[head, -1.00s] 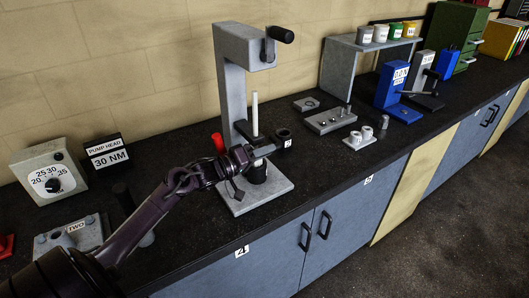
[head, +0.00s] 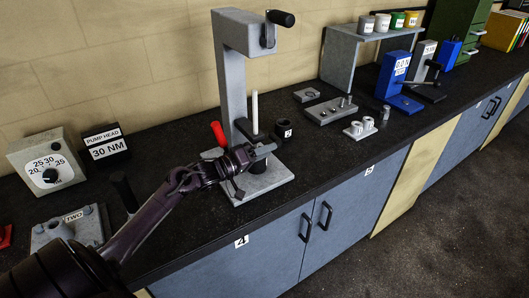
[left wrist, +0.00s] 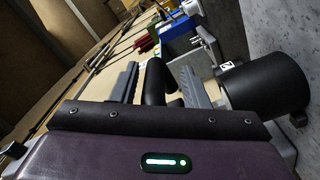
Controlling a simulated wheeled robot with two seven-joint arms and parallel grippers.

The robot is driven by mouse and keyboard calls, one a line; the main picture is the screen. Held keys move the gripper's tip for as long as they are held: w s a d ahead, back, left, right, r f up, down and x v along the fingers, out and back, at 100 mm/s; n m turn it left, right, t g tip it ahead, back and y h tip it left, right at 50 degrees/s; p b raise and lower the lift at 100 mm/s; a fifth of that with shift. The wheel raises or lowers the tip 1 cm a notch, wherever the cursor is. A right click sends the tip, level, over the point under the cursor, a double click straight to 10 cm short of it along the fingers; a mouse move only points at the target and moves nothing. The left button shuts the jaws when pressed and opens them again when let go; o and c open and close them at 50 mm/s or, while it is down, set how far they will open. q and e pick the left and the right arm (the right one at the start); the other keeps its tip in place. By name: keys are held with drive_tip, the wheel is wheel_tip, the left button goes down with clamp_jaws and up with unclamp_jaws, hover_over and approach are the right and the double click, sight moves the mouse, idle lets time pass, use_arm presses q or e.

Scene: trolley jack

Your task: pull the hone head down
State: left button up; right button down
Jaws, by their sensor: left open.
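The grey hone stand (head: 231,70) stands on the bench with a crank at its top. A white rod (head: 255,108) with a black lower part, which I take for the hone head, rises upright in front of its column. My left gripper (head: 262,152) is at the black part, low above the stand's base plate. In the left wrist view a black cylinder (left wrist: 155,80) lies between the two open fingers of the left gripper (left wrist: 160,85). I cannot tell whether they touch it. The gripper hides part of it in the head view. My right gripper is not in view.
A black cylinder labelled 2 (head: 284,131) stands close right of the gripper; it looms large in the left wrist view (left wrist: 265,88). A red handle (head: 218,134) is left of the column.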

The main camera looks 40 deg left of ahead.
use_arm(q)
drive_tip(key=shift+s+a, duration=0.15)
drive_tip(key=shift+s, duration=0.3)
drive_tip(key=b+v, duration=0.2)
drive_tip(key=v, duration=0.5)
drive_tip(key=shift+f, duration=0.15)
